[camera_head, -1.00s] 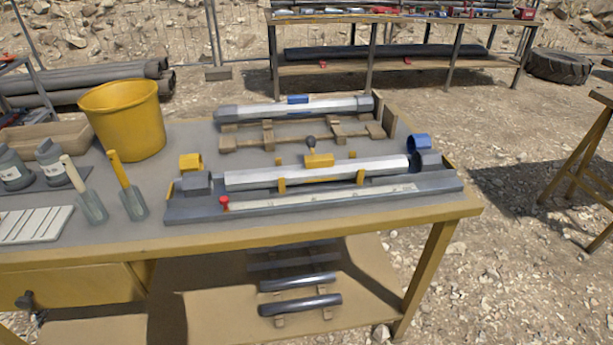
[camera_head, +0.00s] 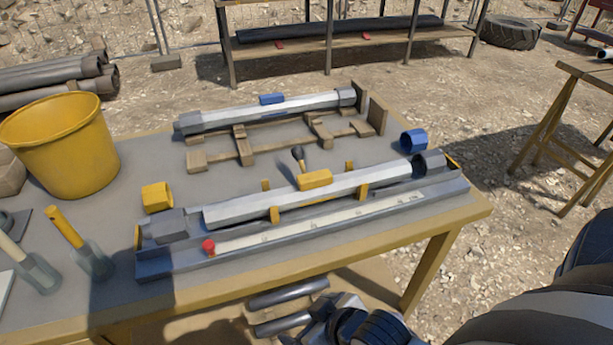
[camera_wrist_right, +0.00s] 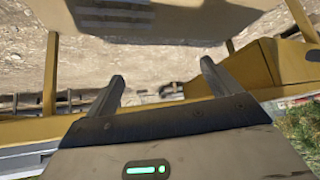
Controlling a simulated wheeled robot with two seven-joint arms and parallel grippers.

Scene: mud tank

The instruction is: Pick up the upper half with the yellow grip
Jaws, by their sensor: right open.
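The upper half (camera_head: 250,210) is a long silver half-tube with a yellow grip (camera_head: 315,180) on its top. It lies lengthwise over a grey trough (camera_head: 350,222) on the table, between yellow uprights. A similar silver half with a blue grip (camera_head: 271,99) lies on a wooden rack behind it. My right gripper (camera_head: 325,312) is low at the table's front edge, in front of the trough and apart from both halves. In the right wrist view its two fingers (camera_wrist_right: 162,85) are spread with nothing between them. My left gripper is not in view.
A yellow clamp ring (camera_head: 156,197) and a blue one (camera_head: 413,140) stand near the trough's ends. A red knob (camera_head: 208,246) is at its front left. A yellow bucket (camera_head: 62,150) and trowels (camera_head: 85,250) are at left. The table's front edge (camera_head: 440,225) lies by my right arm.

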